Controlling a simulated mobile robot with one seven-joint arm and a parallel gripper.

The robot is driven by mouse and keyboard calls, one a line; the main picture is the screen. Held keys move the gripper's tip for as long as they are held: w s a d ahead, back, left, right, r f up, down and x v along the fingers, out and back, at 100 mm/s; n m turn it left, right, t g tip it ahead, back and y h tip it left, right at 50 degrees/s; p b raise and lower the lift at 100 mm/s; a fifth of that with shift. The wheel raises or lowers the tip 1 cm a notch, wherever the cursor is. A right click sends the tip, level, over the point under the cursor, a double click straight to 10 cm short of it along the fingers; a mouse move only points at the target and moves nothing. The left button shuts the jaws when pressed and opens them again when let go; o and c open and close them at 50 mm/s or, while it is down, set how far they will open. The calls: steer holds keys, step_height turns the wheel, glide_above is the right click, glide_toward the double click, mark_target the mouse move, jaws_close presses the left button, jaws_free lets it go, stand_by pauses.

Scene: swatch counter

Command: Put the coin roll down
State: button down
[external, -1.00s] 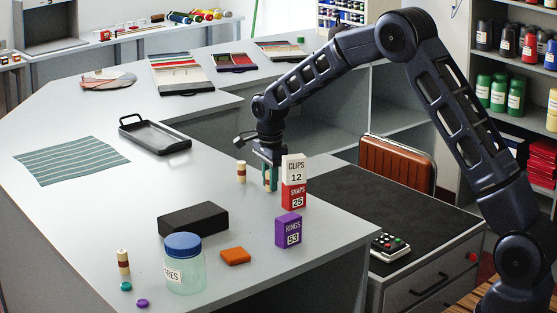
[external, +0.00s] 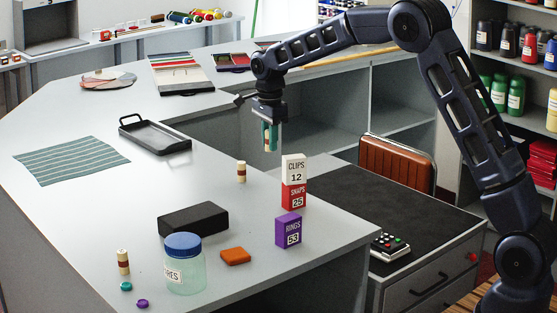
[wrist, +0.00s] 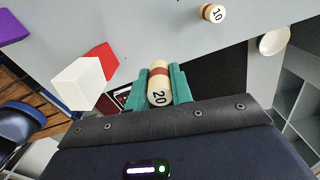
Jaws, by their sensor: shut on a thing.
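My gripper (external: 270,138) is raised above the counter (external: 95,215), behind the stacked boxes. In the external view the fingers mostly hide this roll. A second coin roll (external: 241,172), marked 10 in the wrist view (wrist: 212,13), stands upright on the counter. A third roll (external: 123,262) stands near the front left.
A white CLIPS box (external: 293,168) sits on a red SNAPS box (external: 294,197), with a purple RINGS box (external: 288,231) nearby. A black tray (external: 168,146), striped cloth (external: 70,160), black block (external: 193,219), orange block (external: 235,256) and jar (external: 186,270) occupy the counter. Its middle is clear.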

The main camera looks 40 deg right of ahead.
step_height(320, 180, up, 8)
steer(key=shift+f, duration=0.2)
steer(key=shift+w+d+r, duration=0.1)
steer(key=shift+d+r, duration=0.05)
steer(key=shift+d, duration=0.05)
steer(key=w+d+f+n, duration=0.1)
steer(key=d+f, duration=0.5)
steer(key=d, duration=0.3)
steer(key=w+d+f, duration=0.2)
steer(key=d+f, duration=0.3)
steer(key=d, duration=0.4)
steer(key=w+d+f+n, duration=0.1)
steer(key=d+f, duration=0.5)
steer(key=d, duration=0.3)
step_height(320, 180, down, 19)
steer(key=shift+w+d+f, duration=0.1)
steer(key=shift+w, duration=0.05)
steer(key=shift+f, duration=0.15)
steer(key=c, duration=1.2)
jaws_free()
steer(key=shift+c, duration=0.2)
